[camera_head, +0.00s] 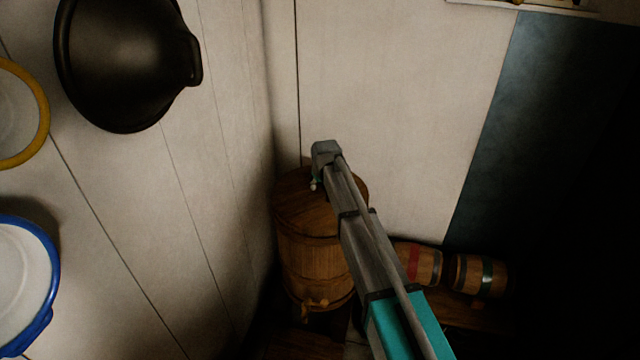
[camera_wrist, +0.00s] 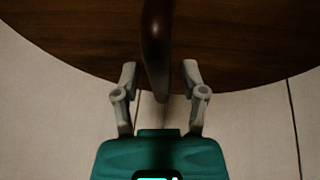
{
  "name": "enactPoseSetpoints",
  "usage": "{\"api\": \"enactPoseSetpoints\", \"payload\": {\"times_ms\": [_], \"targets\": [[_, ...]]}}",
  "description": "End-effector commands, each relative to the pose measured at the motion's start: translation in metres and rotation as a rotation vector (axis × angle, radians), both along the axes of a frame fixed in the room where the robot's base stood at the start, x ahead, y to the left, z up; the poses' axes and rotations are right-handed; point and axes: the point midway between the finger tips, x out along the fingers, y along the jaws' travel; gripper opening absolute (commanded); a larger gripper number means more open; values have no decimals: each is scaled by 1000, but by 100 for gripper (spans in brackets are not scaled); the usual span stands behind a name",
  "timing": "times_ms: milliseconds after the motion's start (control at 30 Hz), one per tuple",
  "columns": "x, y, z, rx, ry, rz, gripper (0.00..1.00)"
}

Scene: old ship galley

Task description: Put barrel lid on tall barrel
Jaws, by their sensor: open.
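The tall barrel (camera_head: 312,262) stands in the corner, upright, with a small tap low on its front. The round wooden barrel lid (camera_head: 292,200) lies over the barrel's top and looks about level. Whether it is fully seated I cannot tell. My gripper (camera_head: 315,184) is above the lid, mostly hidden by my arm. In the wrist view the lid (camera_wrist: 70,35) fills the upper part. Its dark handle (camera_wrist: 156,35) reaches down between the two fingers of my gripper (camera_wrist: 159,75). The fingers are open, with a gap on each side of the handle.
Two small kegs (camera_head: 420,262) (camera_head: 478,274) lie to the right of the barrel. A black pan (camera_head: 120,60) and rimmed bowls (camera_head: 22,285) (camera_head: 15,115) hang on the left wall. Walls stand close behind and left of the barrel.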

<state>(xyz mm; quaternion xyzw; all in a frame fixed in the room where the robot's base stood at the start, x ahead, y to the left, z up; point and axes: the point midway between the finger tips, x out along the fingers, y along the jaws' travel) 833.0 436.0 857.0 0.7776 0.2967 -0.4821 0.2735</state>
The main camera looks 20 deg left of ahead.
Motion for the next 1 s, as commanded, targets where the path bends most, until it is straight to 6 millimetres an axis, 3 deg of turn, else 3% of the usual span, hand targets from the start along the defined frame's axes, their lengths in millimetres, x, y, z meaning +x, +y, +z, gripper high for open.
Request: {"api": "enactPoseSetpoints", "payload": {"times_ms": [367,1000], "targets": [[-6,-3,18,0,0,0,55],[-26,-15,71,0,0,0,55]]}}
